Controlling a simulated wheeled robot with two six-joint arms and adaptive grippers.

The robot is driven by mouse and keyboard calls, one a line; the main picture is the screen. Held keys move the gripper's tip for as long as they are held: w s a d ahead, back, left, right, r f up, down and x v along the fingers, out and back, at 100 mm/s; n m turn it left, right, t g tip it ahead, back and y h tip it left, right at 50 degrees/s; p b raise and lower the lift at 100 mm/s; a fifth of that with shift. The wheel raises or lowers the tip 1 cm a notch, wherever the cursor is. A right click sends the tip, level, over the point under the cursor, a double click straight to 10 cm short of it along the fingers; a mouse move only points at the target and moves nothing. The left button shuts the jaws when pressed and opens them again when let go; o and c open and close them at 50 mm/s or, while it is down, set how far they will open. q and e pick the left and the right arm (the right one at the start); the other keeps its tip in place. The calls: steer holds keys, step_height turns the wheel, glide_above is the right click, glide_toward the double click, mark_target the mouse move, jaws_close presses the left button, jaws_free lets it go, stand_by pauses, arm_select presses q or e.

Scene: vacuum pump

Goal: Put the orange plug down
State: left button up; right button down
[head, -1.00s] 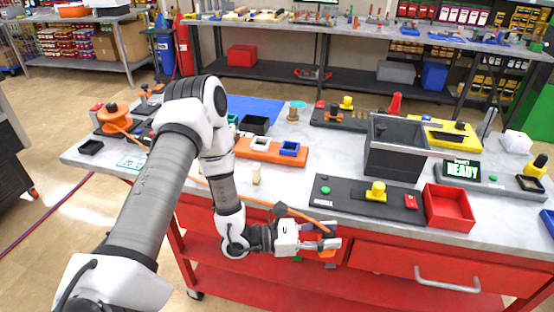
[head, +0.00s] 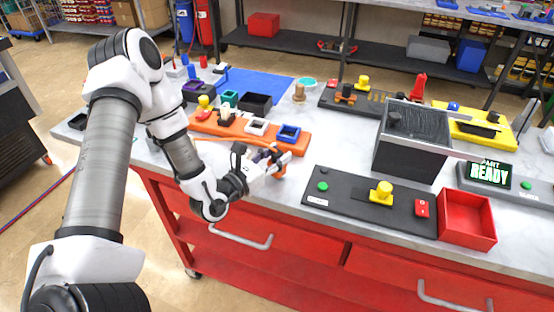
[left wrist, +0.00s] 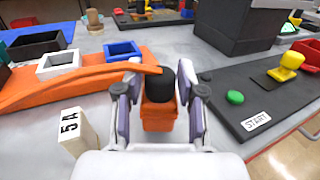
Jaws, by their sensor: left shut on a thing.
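My left gripper (head: 276,163) is shut on the orange plug (left wrist: 158,117), holding it between its two fingers. The plug has a black round top, and an orange cable (left wrist: 105,74) runs from it to the left. In the head view the plug is mostly hidden by the fingers, near the front edge of the grey table (head: 330,155). I cannot tell whether its underside touches the tabletop. My right gripper is not in view.
An orange board (head: 225,127) with small coloured trays lies behind left of the gripper. A black panel (head: 345,195) with a green button and yellow knob lies to the right. A white block marked 5A (left wrist: 78,132) stands close left. Bare tabletop lies between.

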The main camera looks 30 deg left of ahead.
arm_select(q)
steer(key=shift+w+f, duration=0.1)
steer(key=shift+f, duration=0.45)
steer(key=shift+r, duration=0.1)
steer(key=shift+s, duration=0.2)
steer(key=shift+f, duration=0.2)
steer(key=o, duration=1.2)
steer(key=shift+w, duration=0.1)
steer(key=shift+c, duration=0.2)
steer(key=shift+r, duration=0.1)
